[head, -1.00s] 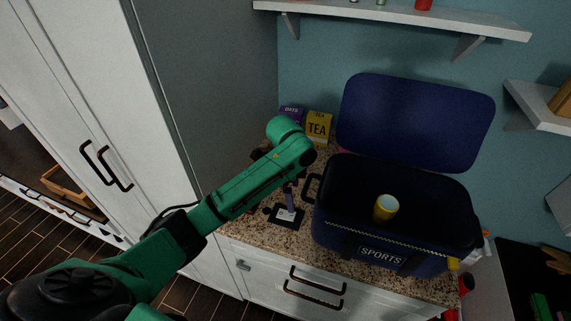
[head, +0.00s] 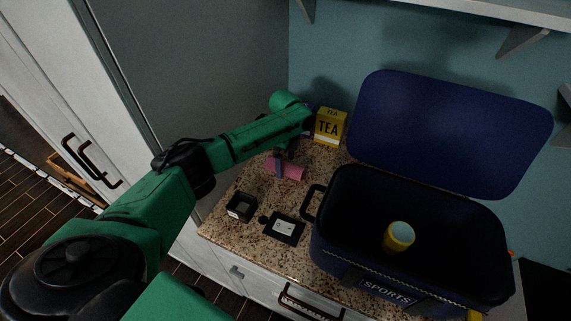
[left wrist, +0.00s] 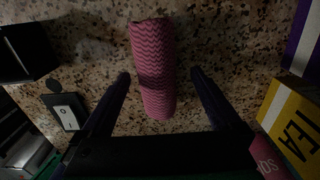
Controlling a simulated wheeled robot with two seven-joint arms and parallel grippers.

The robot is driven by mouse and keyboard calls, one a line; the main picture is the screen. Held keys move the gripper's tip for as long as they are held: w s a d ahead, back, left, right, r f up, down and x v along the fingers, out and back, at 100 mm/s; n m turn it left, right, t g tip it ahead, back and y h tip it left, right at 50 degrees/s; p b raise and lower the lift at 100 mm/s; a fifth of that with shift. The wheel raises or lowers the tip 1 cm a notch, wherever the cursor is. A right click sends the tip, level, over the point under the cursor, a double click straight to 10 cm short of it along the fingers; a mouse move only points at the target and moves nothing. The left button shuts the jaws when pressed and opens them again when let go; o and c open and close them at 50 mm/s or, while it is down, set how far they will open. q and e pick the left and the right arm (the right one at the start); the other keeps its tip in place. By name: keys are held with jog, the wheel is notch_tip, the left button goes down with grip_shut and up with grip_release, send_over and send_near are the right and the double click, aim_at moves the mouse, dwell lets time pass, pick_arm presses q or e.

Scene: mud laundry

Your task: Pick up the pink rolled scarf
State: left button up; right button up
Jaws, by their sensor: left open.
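The pink rolled scarf (head: 290,172) lies on the speckled granite counter, partly hidden by my left gripper in the head view. In the left wrist view the scarf (left wrist: 155,68) is a pink roll with a zigzag pattern, lying lengthwise between the fingers. My left gripper (head: 282,166) points down over the scarf; in the left wrist view its two dark fingers (left wrist: 158,82) are apart, one on each side of the roll with gaps between. It is open and holds nothing. My right gripper is not in view.
A yellow TEA box (head: 328,127) stands at the back by the wall. An open blue SPORTS bag (head: 335,255) with a yellow cup (head: 398,237) inside stands to the right. A small black box (head: 241,207) and a black tag-like item (head: 284,228) lie in front.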

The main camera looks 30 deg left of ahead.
pick_arm(q)
jog(key=shift+s+f, duration=0.15)
jog(key=shift+f, duration=0.5)
jog(key=shift+s+f, duration=0.1)
jog(key=shift+f, duration=0.2)
jog(key=shift+s, duration=0.1)
jog(key=c, duration=1.5)
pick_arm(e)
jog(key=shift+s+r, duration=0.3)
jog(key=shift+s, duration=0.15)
